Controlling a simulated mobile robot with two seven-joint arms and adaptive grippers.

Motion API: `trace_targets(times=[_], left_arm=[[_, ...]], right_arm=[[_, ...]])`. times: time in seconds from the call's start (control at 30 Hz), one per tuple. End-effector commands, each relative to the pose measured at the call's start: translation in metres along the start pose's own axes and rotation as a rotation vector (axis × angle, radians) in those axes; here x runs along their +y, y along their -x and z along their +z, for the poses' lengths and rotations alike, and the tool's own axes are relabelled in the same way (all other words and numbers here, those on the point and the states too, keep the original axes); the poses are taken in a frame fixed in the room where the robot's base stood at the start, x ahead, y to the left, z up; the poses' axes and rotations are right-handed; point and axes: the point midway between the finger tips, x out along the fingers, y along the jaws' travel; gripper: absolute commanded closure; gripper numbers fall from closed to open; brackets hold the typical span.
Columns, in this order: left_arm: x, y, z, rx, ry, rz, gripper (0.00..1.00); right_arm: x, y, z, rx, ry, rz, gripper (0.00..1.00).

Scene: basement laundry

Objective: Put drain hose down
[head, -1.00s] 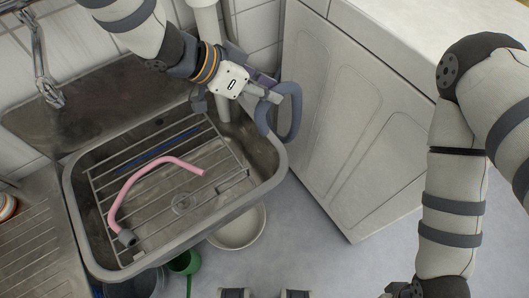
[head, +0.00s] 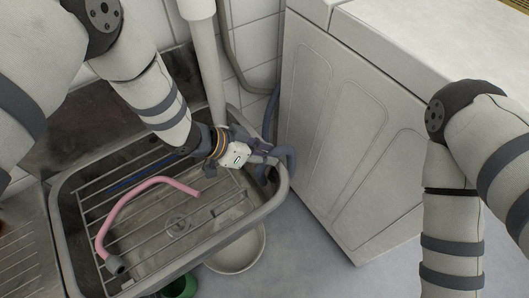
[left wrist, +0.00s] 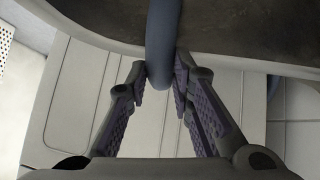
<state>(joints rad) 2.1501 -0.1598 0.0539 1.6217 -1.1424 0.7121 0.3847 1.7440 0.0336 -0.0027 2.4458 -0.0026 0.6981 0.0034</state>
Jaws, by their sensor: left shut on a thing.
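The blue-grey drain hose (head: 286,154) is bent in a hook at the right rim of the sink (head: 268,203). My left gripper (head: 266,160) is at that rim, shut on the hose near its bend. In the left wrist view the hose (left wrist: 162,35) runs down between the fingertips (left wrist: 160,82), which press it from both sides. The sink rim passes behind the hose there. I cannot tell whether the hose touches the rim. My right arm is at the right of the head view, with its gripper out of the picture.
A white washing machine (head: 340,130) stands close on the right. A white bowl (head: 240,252) and a green container (head: 180,287) are on the floor below. A white pipe (head: 207,60) rises behind.

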Motion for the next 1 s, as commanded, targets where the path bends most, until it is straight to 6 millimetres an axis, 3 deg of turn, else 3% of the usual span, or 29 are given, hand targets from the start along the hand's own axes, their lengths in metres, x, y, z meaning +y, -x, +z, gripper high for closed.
trace_targets(times=[0.07, 0.1, 0.2, 0.57, 1.0], left_arm=[[0.0, -0.003, 0.003, 0.0, 0.002, 0.001, 1.0], [0.0, -0.003, 0.004, -0.001, 0.002, 0.001, 0.77], [0.0, -0.003, 0.003, -0.001, 0.001, 0.0, 0.59], [-0.001, 0.004, 0.002, -0.001, 0.001, -0.001, 0.59], [0.003, 0.107, -0.001, 0.002, 0.0, -0.003, 0.59]], right_arm=[[0.0, -0.003, 0.001, -0.006, 0.0, 0.0, 0.6], [0.0, -0.003, 0.001, -0.006, 0.0, 0.0, 0.6], [0.0, -0.002, 0.001, -0.005, 0.0, 0.0, 0.6], [0.0, 0.0, 0.0, -0.001, 0.0, 0.0, 0.6], [-0.001, 0.02, -0.007, 0.045, -0.001, -0.002, 0.6]])
